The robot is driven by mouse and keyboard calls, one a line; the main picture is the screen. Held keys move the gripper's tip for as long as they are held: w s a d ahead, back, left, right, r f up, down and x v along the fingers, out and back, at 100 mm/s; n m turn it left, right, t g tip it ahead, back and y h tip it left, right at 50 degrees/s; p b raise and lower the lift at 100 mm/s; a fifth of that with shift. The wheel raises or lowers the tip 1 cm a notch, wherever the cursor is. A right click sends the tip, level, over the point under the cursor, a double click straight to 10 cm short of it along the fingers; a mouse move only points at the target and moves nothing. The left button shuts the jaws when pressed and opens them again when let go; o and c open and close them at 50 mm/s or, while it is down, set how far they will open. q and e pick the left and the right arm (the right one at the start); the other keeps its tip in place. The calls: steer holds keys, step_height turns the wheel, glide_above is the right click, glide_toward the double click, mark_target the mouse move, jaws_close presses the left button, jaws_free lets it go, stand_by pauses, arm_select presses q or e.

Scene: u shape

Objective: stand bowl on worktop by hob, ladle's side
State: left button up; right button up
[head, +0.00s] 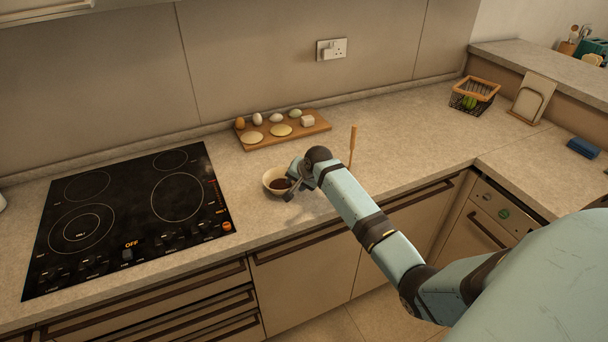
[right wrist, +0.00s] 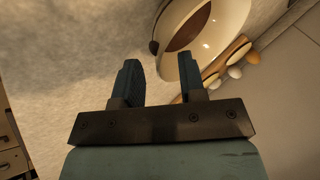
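A small cream bowl (head: 269,181) with a dark brown inside stands upright on the worktop, right of the black hob (head: 130,215). My right gripper (head: 291,190) is at the bowl's right side and hides part of it. In the right wrist view my right gripper (right wrist: 160,80) is open, its fingers apart, with the bowl's rim and wall (right wrist: 163,40) just beyond the fingertips. I cannot tell whether the right finger touches it. A thin upright wooden handle (head: 352,142) stands behind my right arm; its lower end is hidden, so I cannot tell whether it is the ladle. My left gripper is out of view.
A wooden board (head: 303,131) with eggs and flat round pieces lies behind the bowl. A wire basket (head: 473,96) and an upright board (head: 532,98) stand far right. The worktop (head: 410,130) is clear between the handle and basket. The hob is bare.

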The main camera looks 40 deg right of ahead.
steer(key=v, duration=0.8)
steer(key=s+a+f+n+t, duration=0.2)
steer(key=s+a+f+n, duration=0.6)
steer(key=s+a+f, duration=0.6)
steer(key=s+a+f+n+t+y, duration=0.1)
steer(key=s+a+n, duration=0.5)
steer(key=s+a, duration=0.7)
steer(key=s+t+y, duration=0.1)
steer(key=s, duration=0.3)
steer(key=shift+a+f+y, duration=0.2)
steer(key=shift+f+y, duration=0.1)
steer(key=shift+y, duration=0.1)
steer(key=shift+d+r+p, duration=0.1)
steer(key=shift+r+p, duration=0.2)
steer(key=shift+r, duration=0.05)
